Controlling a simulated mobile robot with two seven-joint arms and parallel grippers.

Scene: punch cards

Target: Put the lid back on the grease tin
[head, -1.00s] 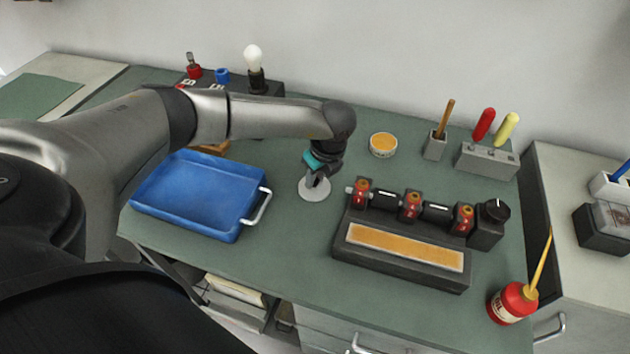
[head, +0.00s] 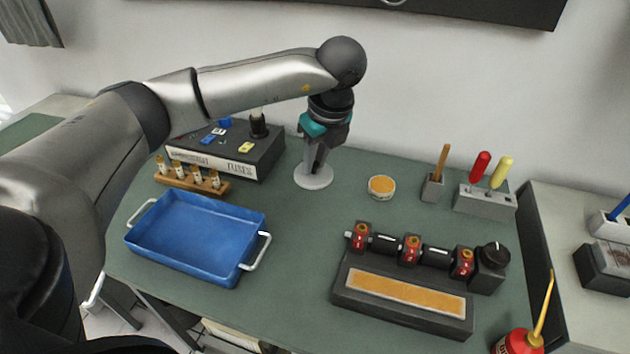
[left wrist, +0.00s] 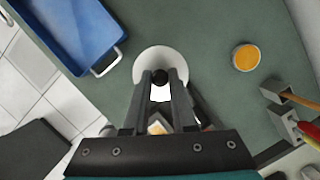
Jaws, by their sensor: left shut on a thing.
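The grease tin (head: 381,187) is a small round open tin with orange grease, on the green bench right of my left gripper. It also shows at the upper right of the left wrist view (left wrist: 246,57). The lid (head: 314,179) is a pale grey disc with a dark knob, seen from above in the left wrist view (left wrist: 152,62). My left gripper (head: 315,163) points down and is shut on the lid's knob, the lid beneath the fingers. I cannot tell whether the lid touches the bench. My right gripper is not in view.
A blue tray (head: 190,235) lies left, with a fuse box (head: 225,150) and a wooden rack (head: 190,182) behind it. A brush holder (head: 432,188) and a screwdriver block (head: 485,201) stand right of the tin. A dark fixture (head: 400,298) sits in front. Bench between lid and tin is clear.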

